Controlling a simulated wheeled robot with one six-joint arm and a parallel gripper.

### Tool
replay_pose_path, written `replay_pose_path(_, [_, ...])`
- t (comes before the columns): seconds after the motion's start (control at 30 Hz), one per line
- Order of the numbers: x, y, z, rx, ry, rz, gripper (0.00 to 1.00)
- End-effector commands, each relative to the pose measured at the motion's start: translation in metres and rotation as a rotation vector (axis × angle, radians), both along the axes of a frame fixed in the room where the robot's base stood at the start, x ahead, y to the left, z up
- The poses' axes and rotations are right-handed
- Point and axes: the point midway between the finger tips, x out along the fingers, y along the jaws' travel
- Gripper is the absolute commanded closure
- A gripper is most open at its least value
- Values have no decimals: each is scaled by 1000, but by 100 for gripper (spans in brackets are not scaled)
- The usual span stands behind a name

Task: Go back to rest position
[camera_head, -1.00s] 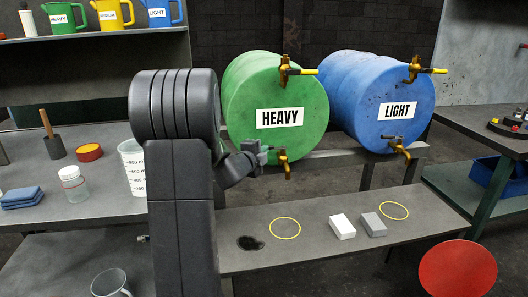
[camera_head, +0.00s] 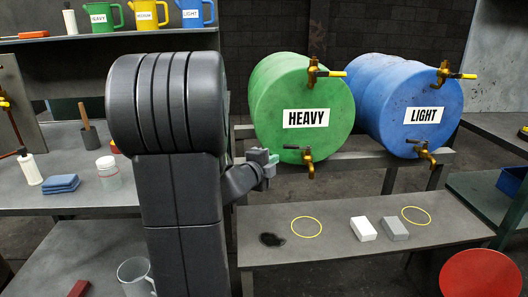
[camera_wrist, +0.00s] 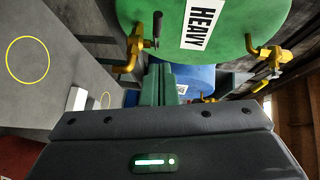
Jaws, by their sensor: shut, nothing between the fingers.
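My gripper (camera_head: 268,164) shows in the head view just left of the lower tap of the green HEAVY drum (camera_head: 303,107), partly hidden behind my own arm. It is shut and empty. In the wrist view its green fingers (camera_wrist: 159,85) are together, with the HEAVY drum (camera_wrist: 225,30) above them and a brass tap (camera_wrist: 135,42) to the upper left. The blue LIGHT drum (camera_head: 405,105) stands right of the HEAVY drum in the head view. I cannot tell from the head view how far the gripper is from the tap.
Below the drums is a bench (camera_head: 340,230) with yellow rings, a dark spill (camera_head: 272,240), a white block (camera_head: 363,229) and a grey block (camera_head: 394,229). A red round stool (camera_head: 481,276) stands at lower right. Left tables hold a clear jug (camera_head: 134,276) and blue cloths (camera_head: 61,183).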

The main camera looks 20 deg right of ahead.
Motion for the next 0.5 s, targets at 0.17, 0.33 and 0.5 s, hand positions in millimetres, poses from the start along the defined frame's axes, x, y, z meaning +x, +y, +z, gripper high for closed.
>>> replay_pose_path(0.17, [-1,1,0,0,0,0,100])
replay_pose_path(0.33, [-1,0,0,0,0,-1,100])
replay_pose_path(0.5, [5,-10,-2,0,-1,-4,100])
